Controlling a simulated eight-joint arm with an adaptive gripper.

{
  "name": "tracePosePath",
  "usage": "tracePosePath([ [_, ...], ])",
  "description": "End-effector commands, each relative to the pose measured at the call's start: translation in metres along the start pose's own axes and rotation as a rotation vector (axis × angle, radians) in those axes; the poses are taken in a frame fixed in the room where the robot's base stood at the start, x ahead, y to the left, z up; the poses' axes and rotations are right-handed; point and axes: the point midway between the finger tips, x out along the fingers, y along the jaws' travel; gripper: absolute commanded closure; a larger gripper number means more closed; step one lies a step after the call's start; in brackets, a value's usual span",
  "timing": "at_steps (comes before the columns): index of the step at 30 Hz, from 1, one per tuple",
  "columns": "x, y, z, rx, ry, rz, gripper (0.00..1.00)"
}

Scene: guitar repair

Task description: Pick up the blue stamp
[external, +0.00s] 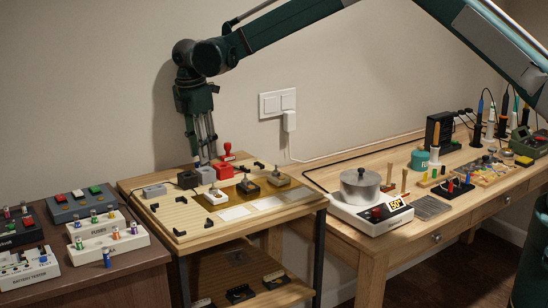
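My gripper (203,157) points straight down over the back left of the wooden stand. Its fingertips are just above or around the handle of a pale grey stamp-like block (206,175). A small bluish patch shows at the fingertips, probably the blue stamp's handle, but it is mostly hidden and too small to be sure of. I cannot tell whether the fingers are closed on it. A red stamp (227,152) stands upright just right of the gripper, with a red block (222,171) in front of it. A black block (188,180) is to the left.
Several more stamps, including a white one (215,196) and a dark one (248,188), stand in front on the stand (185,238). Pale cards (233,213) lie nearby.

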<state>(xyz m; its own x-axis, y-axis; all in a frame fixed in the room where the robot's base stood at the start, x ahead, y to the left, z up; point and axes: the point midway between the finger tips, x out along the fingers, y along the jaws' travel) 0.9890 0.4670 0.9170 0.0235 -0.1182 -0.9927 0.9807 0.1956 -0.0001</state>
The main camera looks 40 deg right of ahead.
Motion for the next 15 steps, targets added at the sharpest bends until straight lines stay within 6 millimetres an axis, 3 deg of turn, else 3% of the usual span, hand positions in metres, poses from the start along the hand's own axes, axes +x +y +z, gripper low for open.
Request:
tracePosePath([
  [6, 0.0137, 0.0003, 0.0001, 0.0, 0.0, 0.0, 0.69],
  [15, 0.0141, 0.0002, 0.0001, 0.0, 0.0, 0.0, 0.69],
])
